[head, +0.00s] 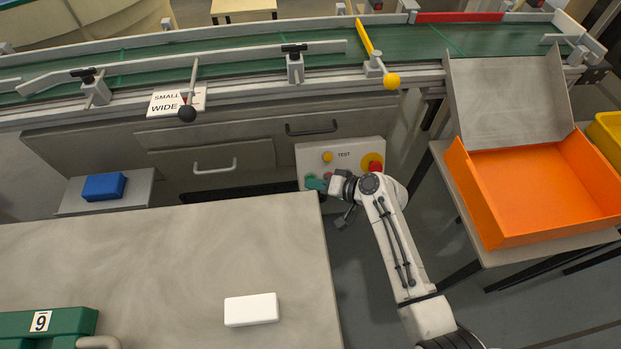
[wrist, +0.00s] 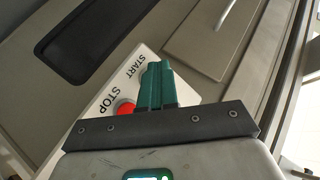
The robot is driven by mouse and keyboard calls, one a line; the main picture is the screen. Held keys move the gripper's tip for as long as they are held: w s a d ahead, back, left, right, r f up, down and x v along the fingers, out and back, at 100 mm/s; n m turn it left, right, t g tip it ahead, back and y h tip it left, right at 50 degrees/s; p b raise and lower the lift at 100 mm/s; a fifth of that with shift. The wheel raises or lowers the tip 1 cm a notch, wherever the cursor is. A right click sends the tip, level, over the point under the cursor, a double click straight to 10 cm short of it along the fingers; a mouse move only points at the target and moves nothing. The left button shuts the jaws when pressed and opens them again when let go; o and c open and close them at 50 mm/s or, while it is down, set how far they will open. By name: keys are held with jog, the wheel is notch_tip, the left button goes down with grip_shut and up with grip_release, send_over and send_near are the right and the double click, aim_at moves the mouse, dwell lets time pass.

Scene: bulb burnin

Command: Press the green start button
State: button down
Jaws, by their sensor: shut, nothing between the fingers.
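The pale control panel (head: 308,157) carries the label TEST, a yellow button (head: 327,156) and a red knob (head: 376,166) on a yellow base. In the wrist view the panel's words START and STOP show, with a red button (wrist: 126,108) beside STOP. My gripper (head: 314,183) is at the panel's lower left; its teal fingers (wrist: 156,78) are shut together with nothing between them and lie over the panel beside START. The green start button cannot be made out; the fingers appear to cover its place. Whether the tips touch it I cannot tell.
A grey worktop (head: 180,260) with a white block (head: 251,309) lies left of my arm. Above the panel runs a green conveyor (head: 240,63) with levers. An orange tray (head: 540,190) stands at right. Grey drawers (head: 215,158) are left of the panel.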

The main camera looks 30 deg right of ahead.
jog(key=shift+s+a+r+p, duration=0.15)
jog(key=shift+s+r+p, duration=0.25)
jog(key=shift+s+p, duration=0.15)
jog(key=shift+s+a+r+p, duration=0.25)
jog(key=shift+s+r+p, duration=0.15)
jog(key=shift+s+p, duration=0.3)
jog(key=shift+s+a+r+p, duration=0.2)
jog(key=shift+s+r+p, duration=0.25)
jog(key=shift+s+p, duration=0.25)
jog(key=shift+s+a+r+p, duration=0.25)
jog(key=shift+s+r+p, duration=0.15)
jog(key=shift+s+p, duration=0.3)
jog(key=s+d+r+n+g+h, duration=0.2)
jog(key=s+d+r+g+h, duration=0.1)
jog(key=s, duration=0.6)
jog(key=s+d+r+n+g+h, duration=0.1)
jog(key=s+d+r+g+h, duration=0.15)
jog(key=s, duration=0.75)
jog(key=s+d+r+n+g+h, duration=0.2)
jog(key=s+r+g, duration=0.15)
jog(key=s, duration=0.55)
notch_tip(320, 180, up, 13)
jog(key=p, duration=1.4)
jog(key=shift+w+p, duration=0.25)
jog(key=shift+p, duration=0.15)
